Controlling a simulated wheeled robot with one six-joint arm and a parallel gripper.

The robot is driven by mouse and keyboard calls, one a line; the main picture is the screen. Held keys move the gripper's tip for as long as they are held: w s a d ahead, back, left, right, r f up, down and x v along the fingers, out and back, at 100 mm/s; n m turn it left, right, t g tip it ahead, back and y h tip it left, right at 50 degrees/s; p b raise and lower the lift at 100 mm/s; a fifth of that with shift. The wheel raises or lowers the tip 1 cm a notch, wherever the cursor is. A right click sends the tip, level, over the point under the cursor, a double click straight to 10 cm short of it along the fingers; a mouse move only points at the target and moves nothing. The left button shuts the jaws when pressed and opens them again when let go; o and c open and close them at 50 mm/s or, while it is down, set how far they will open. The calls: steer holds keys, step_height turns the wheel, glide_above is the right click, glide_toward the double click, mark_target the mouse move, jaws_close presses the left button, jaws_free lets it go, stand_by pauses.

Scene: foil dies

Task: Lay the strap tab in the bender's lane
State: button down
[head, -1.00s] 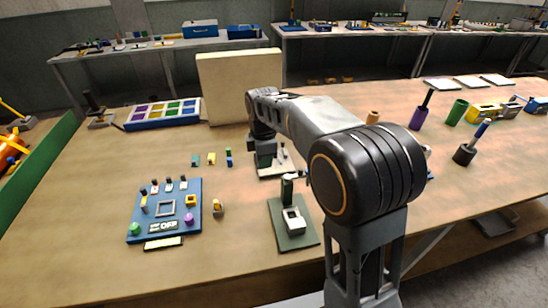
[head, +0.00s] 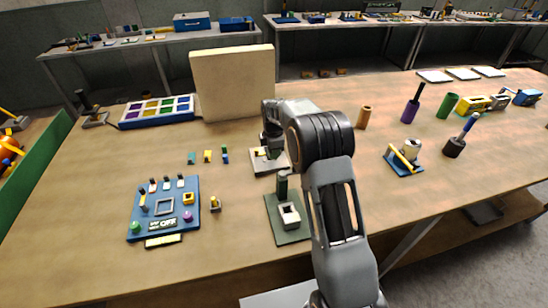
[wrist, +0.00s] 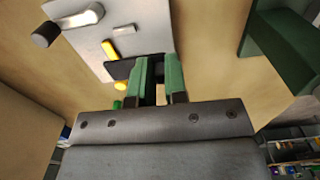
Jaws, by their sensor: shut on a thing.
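The bender appears to be the pale plate (head: 258,165) in the middle of the table, partly hidden by my arm. In the wrist view a pale plate (wrist: 85,45) carries a white lever with a dark knob (wrist: 44,34), small yellow parts (wrist: 110,50) and a dark piece (wrist: 120,70) beside the fingers. My gripper (wrist: 158,58) has green fingers close together over the plate's edge, shut on the strap tab, which is mostly hidden between them. The head view shows my gripper (head: 272,150) low over the bender. The lane and any contact with it cannot be made out.
A green-based tool with a white block (head: 289,216) stands just in front. A blue board (head: 180,212) lies left, a beige panel (head: 233,82) stands behind, and a blue-based fixture (head: 406,155) is right.

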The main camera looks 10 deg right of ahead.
step_height(320, 180, down, 3)
steer(key=shift+f, duration=0.1)
steer(key=shift+f, duration=0.1)
steer(key=shift+f+b, duration=0.35)
steer(key=shift+f, duration=0.15)
steer(key=c, duration=1.1)
jaws_free()
steer(key=shift+c, duration=0.2)
